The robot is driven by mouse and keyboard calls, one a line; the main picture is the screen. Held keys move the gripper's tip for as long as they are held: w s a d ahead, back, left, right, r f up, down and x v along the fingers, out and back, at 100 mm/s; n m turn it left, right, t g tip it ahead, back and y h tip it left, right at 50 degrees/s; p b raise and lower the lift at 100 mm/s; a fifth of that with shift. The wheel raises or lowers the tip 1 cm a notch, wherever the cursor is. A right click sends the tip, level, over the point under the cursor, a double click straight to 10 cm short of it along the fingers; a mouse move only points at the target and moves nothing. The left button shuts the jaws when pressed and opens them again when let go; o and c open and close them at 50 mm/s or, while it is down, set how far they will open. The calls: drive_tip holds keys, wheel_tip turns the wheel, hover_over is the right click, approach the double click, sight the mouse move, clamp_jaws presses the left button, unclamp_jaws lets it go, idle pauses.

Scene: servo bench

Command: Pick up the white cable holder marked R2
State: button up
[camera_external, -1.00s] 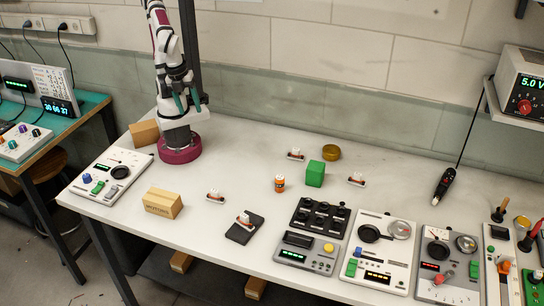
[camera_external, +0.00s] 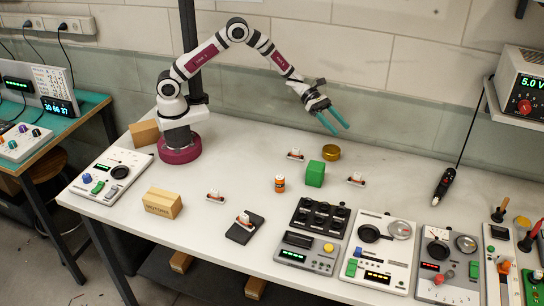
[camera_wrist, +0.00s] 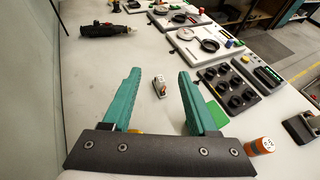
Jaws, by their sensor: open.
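Several small white cable holders stand on the bench in the external view: one at the back (camera_external: 295,155), one right of the green block (camera_external: 356,179), one at the middle left (camera_external: 215,196) and one on a dark pad (camera_external: 244,218). Their marks are too small to read, so I cannot tell which is R2. My gripper (camera_external: 341,130) is open and empty, above the back of the bench, pointing down to the right. In the wrist view, a white holder (camera_wrist: 160,88) lies beyond and between my open fingers, apart from them.
A green block (camera_external: 315,174), an orange bottle (camera_external: 280,183) and a gold tin (camera_external: 331,152) stand near the holders. A wooden block (camera_external: 163,203) is at the front left. Instrument panels (camera_external: 380,250) line the right front.

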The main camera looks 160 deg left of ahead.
approach(360, 180)
drive_tip(key=x, duration=0.6)
drive_tip(key=shift+s+a+f, duration=0.25)
drive_tip(key=shift+a+f, duration=0.15)
drive_tip(key=shift+f, duration=0.05)
drive_tip(key=x, duration=0.5)
drive_tip(key=shift+w+d+r, duration=0.25)
drive_tip(key=shift+w+r, duration=0.05)
drive_tip(key=shift+w, duration=0.1)
clamp_jaws()
